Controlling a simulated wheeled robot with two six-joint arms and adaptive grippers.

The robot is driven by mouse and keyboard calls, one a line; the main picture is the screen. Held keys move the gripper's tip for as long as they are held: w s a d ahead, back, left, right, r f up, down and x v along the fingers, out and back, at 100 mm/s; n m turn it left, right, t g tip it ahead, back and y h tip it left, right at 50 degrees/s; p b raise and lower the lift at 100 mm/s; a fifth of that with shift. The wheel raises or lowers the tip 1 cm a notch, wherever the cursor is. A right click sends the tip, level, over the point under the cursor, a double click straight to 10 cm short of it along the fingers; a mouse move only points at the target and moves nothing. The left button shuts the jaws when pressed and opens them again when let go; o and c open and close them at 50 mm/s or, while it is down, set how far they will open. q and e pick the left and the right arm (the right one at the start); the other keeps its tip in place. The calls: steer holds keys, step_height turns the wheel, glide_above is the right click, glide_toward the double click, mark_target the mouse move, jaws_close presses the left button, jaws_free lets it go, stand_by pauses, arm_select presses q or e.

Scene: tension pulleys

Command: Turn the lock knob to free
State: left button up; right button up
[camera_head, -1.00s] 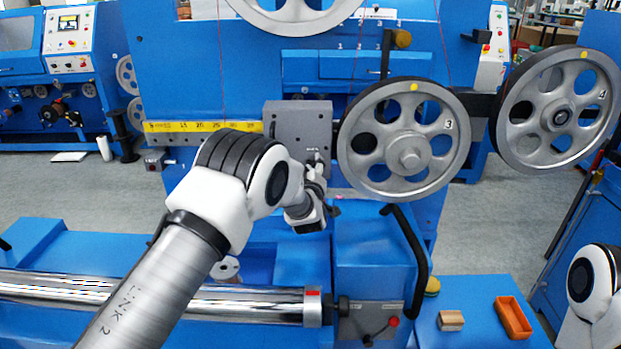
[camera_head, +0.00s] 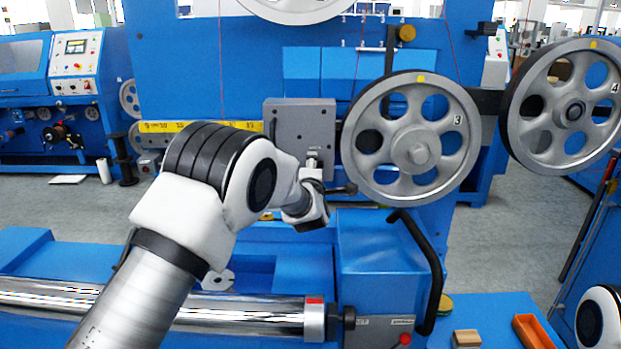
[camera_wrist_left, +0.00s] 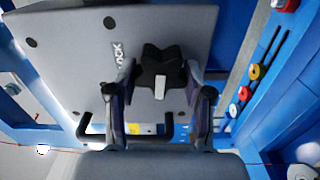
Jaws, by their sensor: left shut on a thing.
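The lock knob (camera_wrist_left: 160,70) is a black star-shaped knob with a white pointer mark, seen in the left wrist view. It sits on a grey plate (camera_wrist_left: 70,45) with lettering; the plate also shows in the head view (camera_head: 300,118). My left gripper (camera_wrist_left: 158,92) is shut on the knob, one finger on each side. The white mark points toward the gripper's palm. In the head view my left gripper (camera_head: 313,166) is at the lower part of the plate, and my wrist hides the knob there. My right gripper is out of view.
A dark bar handle (camera_wrist_left: 100,138) crosses behind the fingers. Wheel 3 (camera_head: 455,160) stands close right of the plate, with wheel 4 (camera_head: 520,125) farther right. A yellow scale (camera_head: 185,127) runs left. A wooden block (camera_head: 466,339) and orange tray (camera_head: 533,333) lie front right.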

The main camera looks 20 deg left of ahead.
arm_select(q)
steer(key=shift+r+n, duration=0.1)
steer(key=shift+n, duration=0.2)
steer(key=shift+w, duration=0.1)
steer(key=o, duration=0.8)
steer(key=shift+d, duration=0.1)
steer(key=o, duration=0.4)
steer(key=shift+w, duration=0.1)
steer(key=shift+c, duration=0.2)
steer(key=shift+d, duration=0.1)
steer(key=v, duration=1.2)
